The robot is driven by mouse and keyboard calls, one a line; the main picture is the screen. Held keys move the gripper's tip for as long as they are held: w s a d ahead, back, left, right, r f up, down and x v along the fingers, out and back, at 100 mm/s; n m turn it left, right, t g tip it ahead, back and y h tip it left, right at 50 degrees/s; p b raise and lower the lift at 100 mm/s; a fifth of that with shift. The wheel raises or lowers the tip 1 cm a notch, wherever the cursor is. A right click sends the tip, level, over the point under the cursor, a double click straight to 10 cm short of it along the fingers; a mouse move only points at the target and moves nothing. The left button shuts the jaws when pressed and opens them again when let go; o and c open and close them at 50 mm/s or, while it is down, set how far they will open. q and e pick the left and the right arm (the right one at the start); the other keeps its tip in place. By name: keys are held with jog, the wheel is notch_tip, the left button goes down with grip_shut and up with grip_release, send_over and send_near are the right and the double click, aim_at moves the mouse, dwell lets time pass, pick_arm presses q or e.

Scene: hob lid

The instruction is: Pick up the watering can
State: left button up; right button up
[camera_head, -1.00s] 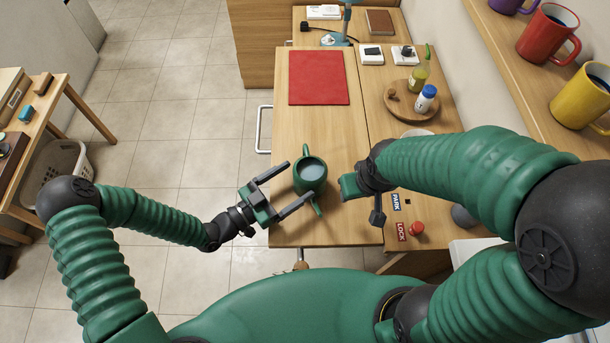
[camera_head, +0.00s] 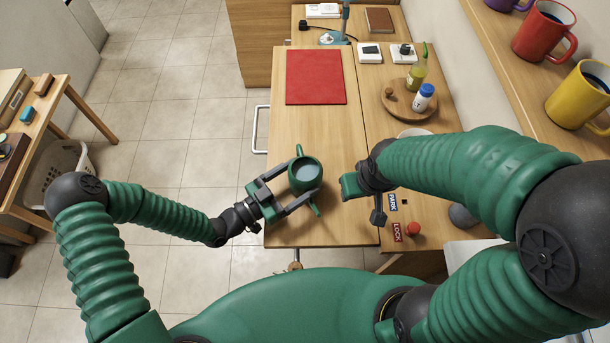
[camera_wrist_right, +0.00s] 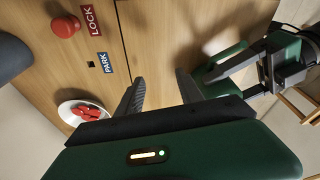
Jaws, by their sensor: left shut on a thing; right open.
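The green watering can (camera_head: 306,172) stands upright on the near part of the wooden counter, its open top showing a pale inside. One thin green part points up-left and another down-right. My left gripper (camera_head: 301,180) is shut on the can, with one dark finger on each side of its body. My right gripper (camera_head: 365,192) is to the right of the can, apart from it. In the right wrist view my right gripper (camera_wrist_right: 160,85) is open, with bare counter between its fingers. Part of the can (camera_wrist_right: 222,68) seems to show there beside the left gripper.
A red mat (camera_head: 316,77) lies farther back. A round wooden board (camera_head: 408,98) with bottles is at the back right. PARK (camera_head: 393,201) and LOCK (camera_head: 397,232) labels and a red knob (camera_head: 413,228) are near my right gripper. Mugs (camera_head: 581,95) stand on the right shelf.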

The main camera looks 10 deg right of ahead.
aim_at(296, 174)
pick_arm(q)
jog(key=shift+a+r, duration=0.15)
jog(key=shift+r, duration=0.55)
notch_tip(296, 174, up, 2)
jog(key=shift+r+p, duration=0.2)
jog(key=shift+p, duration=0.15)
jog(key=s+a+r, duration=0.1)
jog(key=s+a, duration=0.9)
jog(key=s, duration=0.2)
jog(key=shift+a+r, duration=0.15)
jog(key=shift+a, duration=0.05)
jog(key=shift+s, duration=0.1)
